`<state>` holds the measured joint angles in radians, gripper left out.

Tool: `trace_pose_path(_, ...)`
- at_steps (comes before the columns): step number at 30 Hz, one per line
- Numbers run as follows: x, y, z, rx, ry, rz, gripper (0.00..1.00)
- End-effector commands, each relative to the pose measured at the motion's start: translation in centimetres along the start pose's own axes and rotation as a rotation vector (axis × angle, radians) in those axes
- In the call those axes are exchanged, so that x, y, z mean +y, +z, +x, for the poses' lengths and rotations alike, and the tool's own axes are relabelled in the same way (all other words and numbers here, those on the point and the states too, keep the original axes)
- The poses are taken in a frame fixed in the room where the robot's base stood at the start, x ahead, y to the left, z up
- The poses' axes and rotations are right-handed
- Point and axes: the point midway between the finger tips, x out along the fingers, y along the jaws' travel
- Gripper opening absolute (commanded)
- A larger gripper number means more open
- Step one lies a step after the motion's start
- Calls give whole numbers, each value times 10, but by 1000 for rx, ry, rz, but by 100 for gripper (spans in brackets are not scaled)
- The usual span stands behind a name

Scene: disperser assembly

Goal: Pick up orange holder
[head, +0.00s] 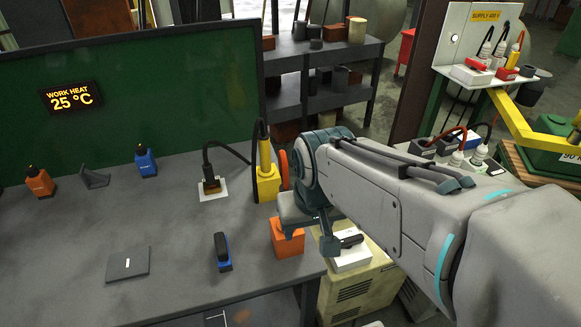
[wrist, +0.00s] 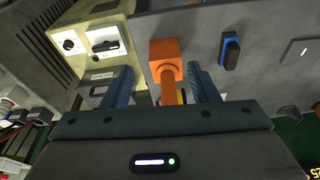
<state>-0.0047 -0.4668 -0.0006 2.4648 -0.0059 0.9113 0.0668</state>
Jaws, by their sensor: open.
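An orange holder (head: 287,238) with a square block body stands near the right edge of the grey table, partly hidden by my gripper. My gripper (wrist: 160,72) is open, with a gap visible on each side of the holder. In the head view my gripper (head: 305,222) is above and beside the holder, its fingers partly hidden. Another orange piece (head: 39,182) with a dark top stands at the table's far left.
A blue holder (head: 222,252) stands left of the orange one, and another blue piece (head: 146,161) stands farther back. A yellow piece (head: 268,178) with a black cable stands behind. A flat grey plate (head: 128,263) lies front left. A beige cabinet (head: 358,285) adjoins the table's right edge.

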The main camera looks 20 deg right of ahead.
Motion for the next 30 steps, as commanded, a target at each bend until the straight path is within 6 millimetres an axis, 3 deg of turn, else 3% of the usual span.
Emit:
trace_pose_path(3,-7,-30,-15,-48,1,77,54)
trace_pose_path(9,-1,-90,-33,-145,34,327,54)
trace_pose_path(15,1,-128,-38,-209,64,492,54)
trace_pose_path(20,0,-134,-30,-228,73,532,54)
trace_pose_path(30,-1,-120,31,-228,73,528,54)
